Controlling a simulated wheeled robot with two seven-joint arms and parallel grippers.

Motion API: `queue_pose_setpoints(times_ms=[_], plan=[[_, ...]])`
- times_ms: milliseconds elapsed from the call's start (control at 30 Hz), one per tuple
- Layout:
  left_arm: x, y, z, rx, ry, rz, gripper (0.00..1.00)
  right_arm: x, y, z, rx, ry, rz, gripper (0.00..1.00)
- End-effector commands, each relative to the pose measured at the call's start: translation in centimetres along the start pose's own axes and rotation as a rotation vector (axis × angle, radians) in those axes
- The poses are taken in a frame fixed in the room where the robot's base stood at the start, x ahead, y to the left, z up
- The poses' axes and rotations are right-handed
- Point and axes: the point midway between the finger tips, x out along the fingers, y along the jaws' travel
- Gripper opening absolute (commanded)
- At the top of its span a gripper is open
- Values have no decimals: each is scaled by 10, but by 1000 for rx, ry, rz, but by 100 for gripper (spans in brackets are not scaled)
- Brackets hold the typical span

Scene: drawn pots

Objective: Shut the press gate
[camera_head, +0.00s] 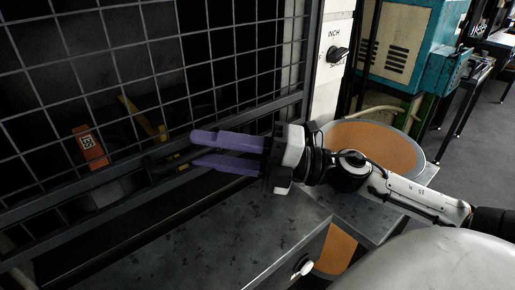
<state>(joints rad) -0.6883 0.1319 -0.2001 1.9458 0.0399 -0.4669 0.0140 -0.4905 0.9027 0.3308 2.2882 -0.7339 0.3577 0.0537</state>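The press gate (178,64) is a dark frame with a wire grid, filling the left and upper middle of the head view. Its lower rail runs slanting behind my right gripper. My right gripper (192,149) has two purple fingers pointing left, with a gap between them and nothing seen in it. It is in front of the gate's lower rail, over the grey metal table (215,240). Whether the fingers touch the gate cannot be told. My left gripper is not in view.
An orange tag (90,147) and a yellow part (143,118) show at the gate. A white panel with a black knob (337,54) stands right of it. A round orange-topped container (385,143) is behind my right arm. A teal machine (432,45) stands at the back.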

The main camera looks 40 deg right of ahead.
Motion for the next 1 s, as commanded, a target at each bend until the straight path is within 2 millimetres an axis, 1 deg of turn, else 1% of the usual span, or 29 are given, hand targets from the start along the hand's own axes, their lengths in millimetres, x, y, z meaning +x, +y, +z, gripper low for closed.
queue_pose_setpoints(times_ms=[100, 1000], plan=[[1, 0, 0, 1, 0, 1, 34, -10, -1, 0, 0, -3, -2, 31], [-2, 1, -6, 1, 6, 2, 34, -72, -1, 1, 1, -3, -2, 31]])
